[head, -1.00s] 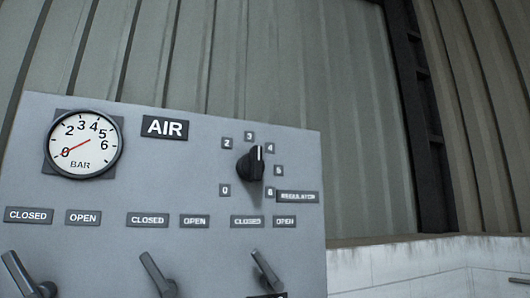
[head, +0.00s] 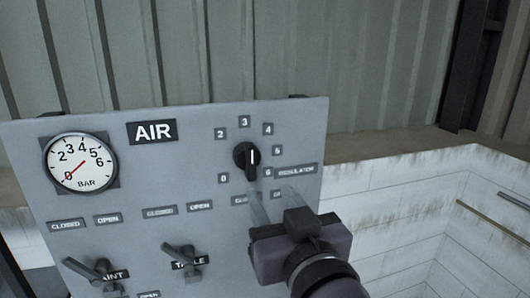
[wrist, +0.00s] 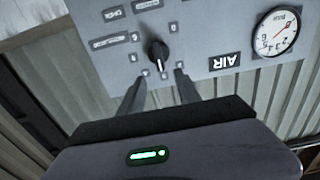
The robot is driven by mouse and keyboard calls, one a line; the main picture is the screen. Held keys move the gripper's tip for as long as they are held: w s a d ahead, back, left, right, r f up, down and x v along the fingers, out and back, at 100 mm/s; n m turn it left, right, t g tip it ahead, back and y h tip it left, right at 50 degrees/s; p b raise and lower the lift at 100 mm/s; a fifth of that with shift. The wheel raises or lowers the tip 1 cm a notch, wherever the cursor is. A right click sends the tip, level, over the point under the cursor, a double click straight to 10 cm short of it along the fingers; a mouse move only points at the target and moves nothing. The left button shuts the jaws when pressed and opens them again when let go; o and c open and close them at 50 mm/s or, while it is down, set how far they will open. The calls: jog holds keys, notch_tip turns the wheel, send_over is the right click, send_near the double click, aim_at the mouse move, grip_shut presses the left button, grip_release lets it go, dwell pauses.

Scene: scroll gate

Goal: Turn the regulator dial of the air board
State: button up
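The grey air board (head: 75,205) carries an AIR label and a black regulator dial (head: 246,157) with a white pointer line, ringed by number plates. My gripper (head: 272,204) is just below and right of the dial, fingers reaching towards the board. In the wrist view the dial (wrist: 158,54) appears beyond and between the two spread fingertips (wrist: 158,78), which look apart from it. Nothing is between the fingers.
Lever handles (head: 185,258) sit lower on the board under CLOSED and OPEN plates; my gripper hides the rightmost plates and lever area. A white tiled wall (head: 400,200) with a rail stands at right. Corrugated metal wall (head: 350,60) is behind.

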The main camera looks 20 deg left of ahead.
aim_at(252, 163)
jog(key=p+x, duration=0.4)
jog(key=x, duration=0.9)
jog(key=shift+w, duration=0.2)
jog(key=shift+d, duration=0.1)
grip_shut()
